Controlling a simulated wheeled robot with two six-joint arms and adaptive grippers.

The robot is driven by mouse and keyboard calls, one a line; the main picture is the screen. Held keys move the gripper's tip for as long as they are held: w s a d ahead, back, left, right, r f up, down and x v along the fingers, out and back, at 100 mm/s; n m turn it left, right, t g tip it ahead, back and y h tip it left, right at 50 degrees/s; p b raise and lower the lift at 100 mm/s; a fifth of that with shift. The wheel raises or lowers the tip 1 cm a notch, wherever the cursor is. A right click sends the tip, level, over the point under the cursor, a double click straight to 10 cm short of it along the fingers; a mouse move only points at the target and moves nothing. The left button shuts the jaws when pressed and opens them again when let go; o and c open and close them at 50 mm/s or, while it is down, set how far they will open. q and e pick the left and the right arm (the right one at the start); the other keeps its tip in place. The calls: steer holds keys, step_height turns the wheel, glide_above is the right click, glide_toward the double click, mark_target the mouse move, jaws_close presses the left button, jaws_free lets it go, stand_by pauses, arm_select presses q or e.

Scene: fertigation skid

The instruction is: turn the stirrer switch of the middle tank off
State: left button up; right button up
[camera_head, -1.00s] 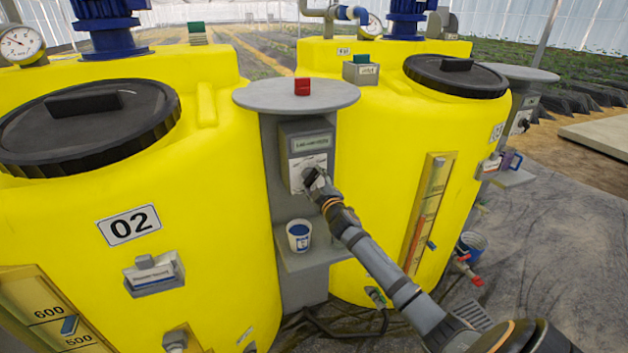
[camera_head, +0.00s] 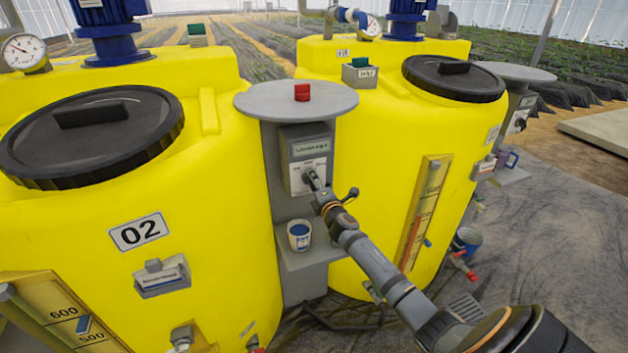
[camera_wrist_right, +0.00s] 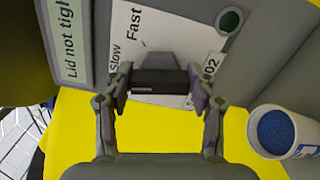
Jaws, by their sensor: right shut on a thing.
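The stirrer switch is a dark knob (camera_wrist_right: 160,82) on a white plate (camera_wrist_right: 178,30) lettered "Slow" and "Fast", with a small "02" label beside it. The plate is on a grey switch box (camera_head: 308,150) on the post between two yellow tanks. The left tank (camera_head: 220,230) carries a large "02" sign. My right gripper (camera_head: 314,182) reaches the plate, and in the right wrist view its two fingers (camera_wrist_right: 161,92) are shut on the knob from both sides. The "Off" mark is not visible. My left gripper is out of view.
A white cup with blue contents (camera_head: 300,236) stands on a small shelf (camera_head: 318,258) just below the box. A green round light (camera_wrist_right: 230,20) is beside the plate.

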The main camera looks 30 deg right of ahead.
steer(key=n+p, duration=0.1)
steer(key=n, duration=0.2)
steer(key=shift+r+n, duration=0.1)
steer(key=shift+n, duration=0.2)
steer(key=shift+n+p, duration=0.4)
steer(key=shift+n, duration=0.8)
steer(key=shift+o, duration=0.2)
steer(key=o, duration=1.1)
steer(key=shift+o, duration=0.2)
steer(key=shift+s, duration=0.1)
steer(key=v, duration=1.2)
steer(key=shift+a, duration=0.1)
